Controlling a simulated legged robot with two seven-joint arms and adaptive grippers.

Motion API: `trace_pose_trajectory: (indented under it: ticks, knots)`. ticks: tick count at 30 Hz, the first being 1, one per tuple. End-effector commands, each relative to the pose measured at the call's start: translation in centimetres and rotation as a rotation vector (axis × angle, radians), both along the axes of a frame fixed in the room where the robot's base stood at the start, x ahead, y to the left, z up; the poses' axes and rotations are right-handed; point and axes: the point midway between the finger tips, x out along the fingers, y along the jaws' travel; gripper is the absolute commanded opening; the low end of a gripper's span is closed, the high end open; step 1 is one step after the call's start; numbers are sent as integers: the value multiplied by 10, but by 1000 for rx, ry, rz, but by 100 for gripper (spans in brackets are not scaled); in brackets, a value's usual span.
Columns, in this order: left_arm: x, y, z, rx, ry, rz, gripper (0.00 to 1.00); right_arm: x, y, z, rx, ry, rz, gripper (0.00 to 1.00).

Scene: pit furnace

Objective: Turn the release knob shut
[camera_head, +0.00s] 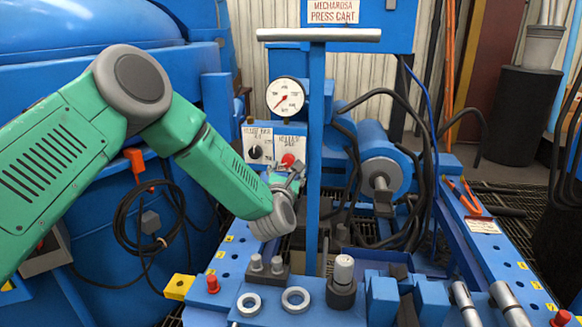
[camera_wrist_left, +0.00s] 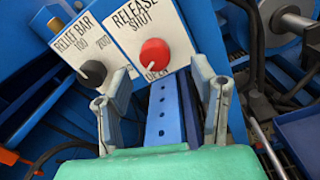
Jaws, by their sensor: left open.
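The release knob (camera_wrist_left: 154,55) is a round red knob on a white plate marked RELEASE, with SHUT above it and partly covered lettering below. A small white mark shows at its lower edge, towards the lower lettering. In the head view the knob (camera_head: 288,160) is just beyond my left gripper (camera_head: 290,178). In the left wrist view my left gripper (camera_wrist_left: 158,90) is open and empty. Its two fingers are spread wide, below and to either side of the knob, and look apart from it. My right gripper is not in view.
A black relief knob (camera_wrist_left: 94,72) sits on a plate left of the release plate. A pressure gauge (camera_head: 286,97) is above. A blue upright post (camera_head: 316,150) stands close right of my gripper. Rings (camera_head: 296,299) and metal fittings crowd the blue bench in front.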

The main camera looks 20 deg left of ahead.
Motion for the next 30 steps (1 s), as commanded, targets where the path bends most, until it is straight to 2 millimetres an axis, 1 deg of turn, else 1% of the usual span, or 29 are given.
trace_pose_trajectory:
  ticks: [1, 3, 6, 9, 14, 21, 22, 23, 24, 25, 26, 30]
  knots:
    - [11, 4, -2, 1, -3, 1, 53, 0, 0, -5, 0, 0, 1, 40]
    - [23, 7, -2, 0, -4, 1, 53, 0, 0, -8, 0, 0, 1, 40]
    - [37, 11, -2, 1, -1, 1, 53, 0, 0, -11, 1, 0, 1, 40]
    - [47, 12, -1, 1, -1, 0, 53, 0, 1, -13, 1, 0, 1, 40]
    - [54, 12, 1, 3, 0, -1, 53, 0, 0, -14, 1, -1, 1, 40]
    - [55, 15, 0, 0, 0, 0, 53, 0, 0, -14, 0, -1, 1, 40]
    - [55, 15, 0, 0, 0, 0, 46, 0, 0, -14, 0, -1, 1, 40]
    - [55, 15, 0, 0, 0, 0, 35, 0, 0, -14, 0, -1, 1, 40]
    - [55, 15, 0, 0, 0, -1, 21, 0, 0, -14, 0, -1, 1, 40]
    - [55, 15, 0, 0, 1, -1, 10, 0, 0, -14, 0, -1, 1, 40]
    - [54, 15, 0, 0, 1, -1, 3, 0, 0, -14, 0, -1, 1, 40]
    - [54, 15, -1, 1, 3, 0, 3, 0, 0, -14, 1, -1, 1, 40]
